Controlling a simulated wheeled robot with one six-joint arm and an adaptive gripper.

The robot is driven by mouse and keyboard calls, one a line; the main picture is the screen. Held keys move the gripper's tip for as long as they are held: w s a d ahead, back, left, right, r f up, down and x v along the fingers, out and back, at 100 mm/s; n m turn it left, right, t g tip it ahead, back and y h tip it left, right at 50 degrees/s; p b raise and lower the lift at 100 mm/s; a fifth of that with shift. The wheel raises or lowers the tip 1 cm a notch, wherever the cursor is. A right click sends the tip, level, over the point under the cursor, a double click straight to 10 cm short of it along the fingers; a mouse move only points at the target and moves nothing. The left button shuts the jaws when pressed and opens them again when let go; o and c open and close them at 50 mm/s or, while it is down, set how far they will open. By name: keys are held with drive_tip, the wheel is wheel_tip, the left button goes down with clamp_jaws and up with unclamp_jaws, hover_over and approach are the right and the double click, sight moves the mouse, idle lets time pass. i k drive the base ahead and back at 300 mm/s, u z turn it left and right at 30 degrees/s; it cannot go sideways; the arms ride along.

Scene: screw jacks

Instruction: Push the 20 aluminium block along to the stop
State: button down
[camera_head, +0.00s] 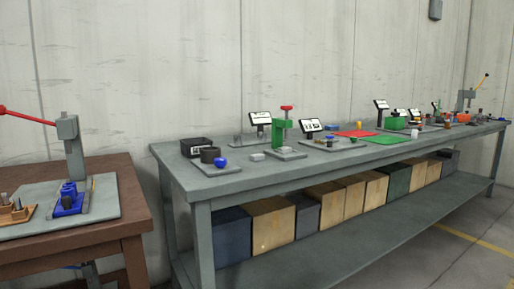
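A long grey workbench (240,184) runs from the middle to the far right. A small light grey block (257,157) lies on it near the front left, between a grey plate (215,169) and a green press (279,132) with a red knob. I cannot tell whether this is the 20 aluminium block, as no marking is readable. I cannot make out the stop. My gripper is not in view.
A brown table (118,236) on the left holds a grey lever press (71,143) with a red handle. Black display stands and green and red mats crowd the bench. Boxes (271,224) fill its lower shelf. Open floor (450,262) lies at right.

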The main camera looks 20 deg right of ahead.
sight(285, 149)
drive_tip(key=u, duration=1.15)
drive_tip(key=i, duration=1.1)
drive_tip(key=z, duration=1.85)
